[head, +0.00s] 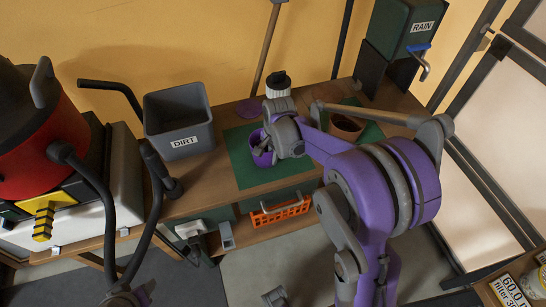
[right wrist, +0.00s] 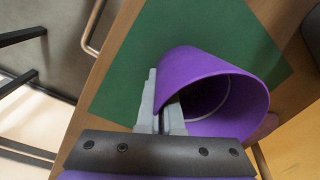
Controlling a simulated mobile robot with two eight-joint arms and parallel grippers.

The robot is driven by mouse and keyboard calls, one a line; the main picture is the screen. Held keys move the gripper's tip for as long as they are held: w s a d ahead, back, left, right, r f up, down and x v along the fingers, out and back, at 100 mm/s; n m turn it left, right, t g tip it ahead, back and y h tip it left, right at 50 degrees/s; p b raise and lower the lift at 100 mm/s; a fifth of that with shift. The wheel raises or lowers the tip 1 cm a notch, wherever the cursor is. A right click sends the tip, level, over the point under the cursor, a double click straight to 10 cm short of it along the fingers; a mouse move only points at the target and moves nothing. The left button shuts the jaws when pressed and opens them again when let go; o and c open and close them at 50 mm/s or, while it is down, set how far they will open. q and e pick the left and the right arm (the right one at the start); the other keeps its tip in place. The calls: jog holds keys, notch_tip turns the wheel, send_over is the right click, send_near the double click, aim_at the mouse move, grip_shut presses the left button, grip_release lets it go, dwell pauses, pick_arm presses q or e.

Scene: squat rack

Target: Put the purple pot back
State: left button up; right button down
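The purple pot (head: 262,158) is over the left part of the green mat (head: 243,177) on the wooden bench. My right gripper (head: 268,142) is at it. In the right wrist view the pot (right wrist: 225,88) has its open mouth towards the camera. The fingers of my right gripper (right wrist: 160,112) are close together at its rim, one outside and one inside, with the wall between them. I cannot tell whether the pot's base touches the mat. A grey and purple part at the bottom left of the head view may be my left arm; its fingers cannot be made out.
A grey DIRT bin (head: 180,125) stands left of the mat. A brown pot (head: 346,127) sits to the right, partly behind my arm. A white jar with a black top (head: 278,88) stands behind. An orange crate (head: 280,213) is below the bench top.

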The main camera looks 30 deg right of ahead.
jog(key=c, duration=1.1)
grip_release()
jog(key=shift+f, duration=0.1)
jog(key=shift+r, duration=0.35)
notch_tip(320, 180, up, 11)
jog(key=p, duration=0.1)
jog(key=shift+s+a+f+n+t, duration=0.7)
jog(key=shift+s+a+n, duration=1.15)
jog(key=shift+s+n, duration=0.9)
jog(key=shift+s+a+f+n+t, duration=0.65)
jog(key=shift+s+a+n, duration=1.35)
jog(key=shift+s, duration=1.3)
jog(key=shift+s+a+f+n+t, duration=0.65)
jog(key=shift+s+a+n, duration=1)
jog(key=shift+s+n, duration=1.2)
jog(key=shift+s+r, duration=0.1)
jog(key=shift+s, duration=0.1)
